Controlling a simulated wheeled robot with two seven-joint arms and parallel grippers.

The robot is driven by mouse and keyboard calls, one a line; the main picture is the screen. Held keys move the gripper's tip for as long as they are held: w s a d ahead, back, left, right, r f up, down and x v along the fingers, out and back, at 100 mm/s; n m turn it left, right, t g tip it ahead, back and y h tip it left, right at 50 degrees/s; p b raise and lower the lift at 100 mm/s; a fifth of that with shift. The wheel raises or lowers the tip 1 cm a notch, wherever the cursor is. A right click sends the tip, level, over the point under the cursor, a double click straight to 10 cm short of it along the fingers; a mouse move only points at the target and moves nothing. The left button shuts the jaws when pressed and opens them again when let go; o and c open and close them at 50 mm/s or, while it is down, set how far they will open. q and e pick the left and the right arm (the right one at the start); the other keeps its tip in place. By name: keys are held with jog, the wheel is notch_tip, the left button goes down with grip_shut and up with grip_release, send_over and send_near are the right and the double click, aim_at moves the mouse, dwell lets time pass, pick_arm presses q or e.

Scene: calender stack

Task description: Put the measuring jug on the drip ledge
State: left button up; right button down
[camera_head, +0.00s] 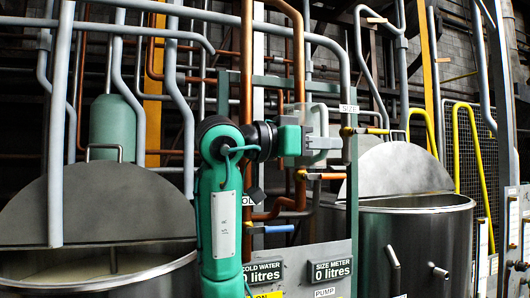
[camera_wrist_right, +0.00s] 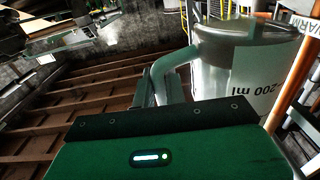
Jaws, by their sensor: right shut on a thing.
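My right gripper (camera_head: 308,140) is shut on the measuring jug and holds it up in front of the pipes. The jug (camera_head: 318,117) looks pale and translucent in the head view, partly hidden by the gripper. In the right wrist view the jug (camera_wrist_right: 238,65) is a clear, greyish cylinder with a white "200 ml" label, and its curved handle is at the jaws (camera_wrist_right: 160,85). I cannot make out the drip ledge for certain in either view. My left gripper is not in view.
Steel vats with half-raised lids stand at left (camera_head: 100,275) and right (camera_head: 425,240). A meter panel (camera_head: 325,290) sits low between them. Vertical pipes (camera_head: 247,60) and coloured valve handles (camera_head: 322,176) crowd the space around the jug.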

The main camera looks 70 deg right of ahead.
jog(key=w+a+f+n+t+h, duration=0.2)
jog(key=w+n+t+h, duration=0.15)
jog(key=w, duration=0.85)
jog(key=w+a+f+n+t+h, duration=0.25)
jog(key=w+t, duration=0.25)
jog(key=w, duration=0.6)
jog(key=w+a+f+n+t+y, duration=0.25)
jog(key=w+f+n+t, duration=0.25)
jog(key=w+f+t, duration=0.3)
jog(key=w+a+f+n+t+y, duration=0.1)
jog(key=w+a+f+n+t, duration=0.2)
jog(key=w+f+n+t, duration=0.5)
jog(key=w+a+f+n+t+y, duration=0.1)
jog(key=a+f+n+t+y, duration=0.25)
jog(key=f+y, duration=0.6)
jog(key=w+a+f+n+t+y, duration=0.1)
jog(key=a+f+n+t+y, duration=0.3)
jog(key=f, duration=1.1)
jog(key=s+a+f+n+g+y, duration=0.1)
jog(key=s+a+f+n+y, duration=0.2)
jog(key=f, duration=0.6)
jog(key=s+a+f+n+g+y, duration=0.1)
jog(key=s+a+f+n+y, duration=0.2)
jog(key=f, duration=0.6)
jog(key=s+a+y, duration=0.2)
jog(key=s+y, duration=0.1)
jog(key=s, duration=0.1)
jog(key=shift+s+a+f+n+g+y, duration=0.2)
jog(key=shift+a+f+n+g+y, duration=0.1)
jog(key=shift+n+g+y, duration=0.1)
